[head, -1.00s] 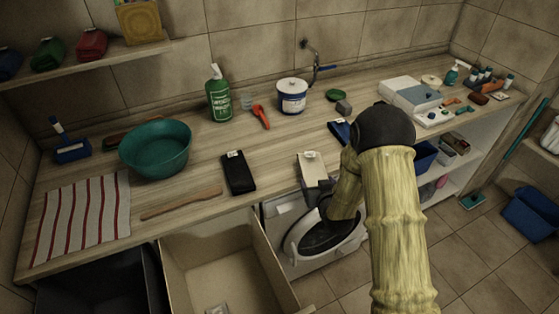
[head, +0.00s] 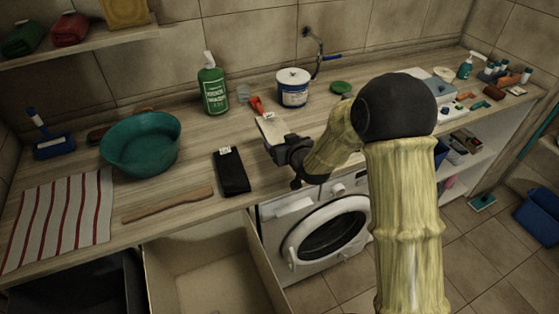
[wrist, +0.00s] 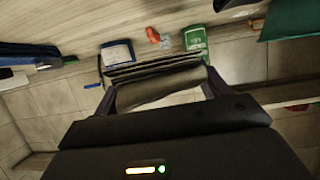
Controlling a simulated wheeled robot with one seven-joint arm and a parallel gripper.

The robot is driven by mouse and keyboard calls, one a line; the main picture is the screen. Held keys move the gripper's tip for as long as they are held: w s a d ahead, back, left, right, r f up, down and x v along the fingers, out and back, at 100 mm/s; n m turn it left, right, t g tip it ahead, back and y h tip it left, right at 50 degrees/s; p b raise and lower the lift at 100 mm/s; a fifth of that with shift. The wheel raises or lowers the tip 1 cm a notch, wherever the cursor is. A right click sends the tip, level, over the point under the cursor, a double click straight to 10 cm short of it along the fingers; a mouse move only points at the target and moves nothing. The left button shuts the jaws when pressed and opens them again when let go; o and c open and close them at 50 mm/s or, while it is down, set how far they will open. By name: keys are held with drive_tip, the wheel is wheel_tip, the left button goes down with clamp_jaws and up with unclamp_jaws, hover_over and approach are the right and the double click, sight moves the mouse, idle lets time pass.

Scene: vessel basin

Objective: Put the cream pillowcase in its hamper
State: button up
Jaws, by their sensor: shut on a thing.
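The cream pillowcase (head: 273,127) is a flat folded piece with a white tag. My gripper (head: 284,146) is shut on its near end and holds it over the counter, left of the white tub. In the wrist view the folded layers of the pillowcase (wrist: 155,78) lie between the two fingers of my gripper (wrist: 160,92). A beige open hamper (head: 178,257) stands in front of the counter, below and left of my gripper. A black hamper (head: 78,278) stands to its left. Neither hamper's front label shows.
A green bottle (head: 213,88) and a white tub (head: 293,88) stand behind. The washing machine (head: 330,235) is under the counter.

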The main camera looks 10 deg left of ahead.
hover_over(283, 170)
drive_tip(key=shift+f+p, duration=0.3)
drive_tip(key=shift+f, duration=2.1)
drive_tip(key=shift+f, duration=0.15)
drive_tip(key=shift+f, duration=1.75)
drive_tip(key=shift+s, duration=0.1)
drive_tip(key=shift+f, duration=0.25)
drive_tip(key=o, duration=1.1)
drive_tip(key=shift+r+p, duration=0.1)
drive_tip(key=shift+p, duration=0.4)
